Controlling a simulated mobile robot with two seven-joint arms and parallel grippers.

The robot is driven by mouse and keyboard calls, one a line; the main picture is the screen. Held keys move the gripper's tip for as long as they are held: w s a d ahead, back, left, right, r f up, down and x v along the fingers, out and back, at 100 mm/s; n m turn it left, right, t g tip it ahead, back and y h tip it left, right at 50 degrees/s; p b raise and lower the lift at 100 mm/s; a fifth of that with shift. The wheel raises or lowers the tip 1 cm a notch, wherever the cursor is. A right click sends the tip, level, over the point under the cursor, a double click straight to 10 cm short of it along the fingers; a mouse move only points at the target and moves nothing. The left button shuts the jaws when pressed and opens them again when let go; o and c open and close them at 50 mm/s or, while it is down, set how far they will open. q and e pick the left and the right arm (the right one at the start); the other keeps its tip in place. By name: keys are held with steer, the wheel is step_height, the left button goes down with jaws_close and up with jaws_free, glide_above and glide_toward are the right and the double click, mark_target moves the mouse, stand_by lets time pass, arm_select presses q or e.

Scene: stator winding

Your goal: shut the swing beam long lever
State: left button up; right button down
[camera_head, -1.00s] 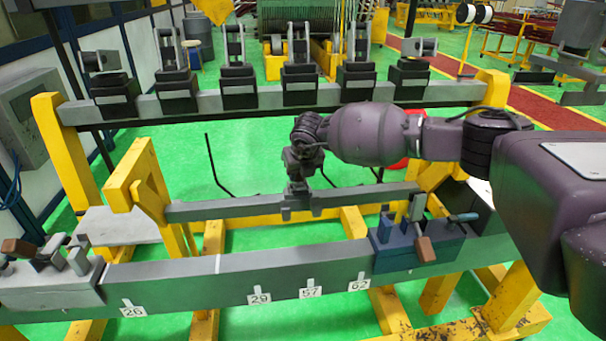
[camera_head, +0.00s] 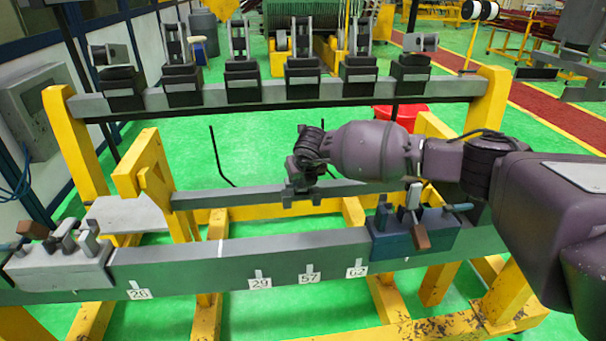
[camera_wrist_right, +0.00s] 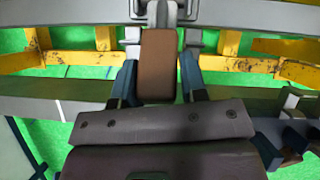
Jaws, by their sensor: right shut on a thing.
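The grey swing beam (camera_head: 232,196) spans between the yellow side frames in the head view. My right gripper (camera_head: 303,189) is over the middle of this beam, at its bracket. In the right wrist view, a lever's brown handle (camera_wrist_right: 157,65) lies between the fingers of my right gripper (camera_wrist_right: 160,85), which is shut on it. A grey metal fitting (camera_wrist_right: 165,12) joins the handle's far end, near the beam. In the head view my gripper and wrist hide this handle. My left gripper is not in view.
A front rail (camera_head: 200,262) carries a blue clamp block (camera_head: 412,234) at right and a grey clamp block (camera_head: 62,260) at left, each with a brown-handled lever. A back rail (camera_head: 215,96) bears several dark blocks. Green floor shows between the rails.

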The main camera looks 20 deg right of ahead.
steer(key=shift+s+a+f, duration=0.1)
steer(key=shift+a+f, duration=0.15)
steer(key=c, duration=1)
jaws_free()
steer(key=shift+o, duration=1.2)
steer(key=shift+w, duration=0.25)
steer(key=shift+r, duration=0.1)
steer(key=shift+s+d+r, duration=0.1)
steer(key=shift+r, duration=0.1)
steer(key=shift+s+r, duration=0.1)
steer(key=shift+r, duration=0.15)
steer(key=p+v, duration=0.1)
steer(key=v, duration=0.9)
